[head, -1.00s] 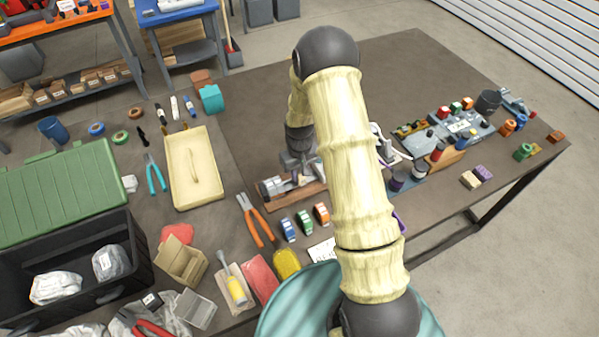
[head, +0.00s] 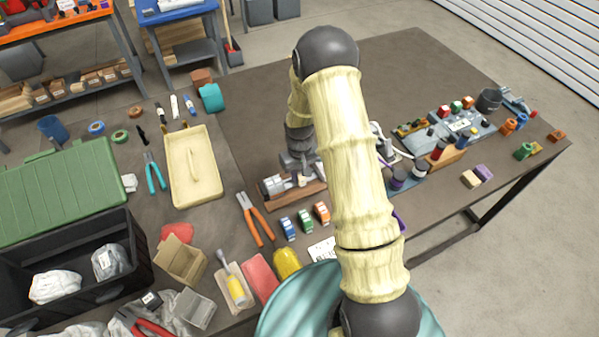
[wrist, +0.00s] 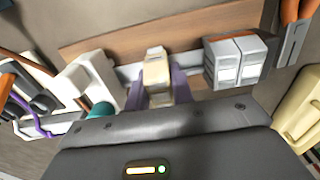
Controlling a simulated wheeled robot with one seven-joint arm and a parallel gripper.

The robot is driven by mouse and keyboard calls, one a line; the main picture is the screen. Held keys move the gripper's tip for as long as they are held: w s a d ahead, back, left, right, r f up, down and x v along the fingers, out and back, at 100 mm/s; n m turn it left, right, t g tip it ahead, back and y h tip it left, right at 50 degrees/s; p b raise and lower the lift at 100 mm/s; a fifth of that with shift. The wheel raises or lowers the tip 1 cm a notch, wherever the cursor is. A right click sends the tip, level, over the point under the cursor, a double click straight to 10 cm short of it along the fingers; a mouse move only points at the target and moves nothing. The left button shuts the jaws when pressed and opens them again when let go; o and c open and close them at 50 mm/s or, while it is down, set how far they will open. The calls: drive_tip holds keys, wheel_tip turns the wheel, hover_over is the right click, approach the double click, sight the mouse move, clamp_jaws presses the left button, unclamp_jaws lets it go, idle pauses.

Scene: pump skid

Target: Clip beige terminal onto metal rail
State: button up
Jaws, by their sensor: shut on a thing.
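The beige terminal (wrist: 157,72) is between the purple fingertips of my gripper (wrist: 159,88) in the wrist view, and the gripper is shut on it. The metal rail (wrist: 197,83) runs across a wooden board behind the terminal. The terminal overlaps the rail in the picture, in a gap between modules; I cannot tell whether it is seated or just above. In the head view my gripper (head: 300,166) is down at the rail, and my arm hides part of the area.
Grey-white modules (wrist: 238,60) sit on the rail to the right, and pale blocks (wrist: 98,78) stand left. The wooden board (head: 297,195) lies near orange-handled pliers (head: 256,220) and several small coloured blocks. A beige block (head: 470,179) lies farther right. The table behind the board is clear.

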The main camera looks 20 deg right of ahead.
drive_tip(key=shift+s+f+b, duration=0.1)
drive_tip(key=shift+f+b, duration=0.3)
drive_tip(key=shift+f, duration=0.25)
idle(0.7)
drive_tip(key=o, duration=1.1)
drive_tip(key=shift+d, duration=0.1)
drive_tip(key=shift+c, duration=0.2)
drive_tip(key=shift+f, duration=0.1)
drive_tip(key=shift+s+a, duration=0.15)
drive_tip(key=shift+a, duration=0.05)
drive_tip(key=shift+r, duration=0.35)
wheel_tip(320, 180, up, 17)
drive_tip(key=b, duration=0.2)
drive_tip(key=shift+r, duration=0.1)
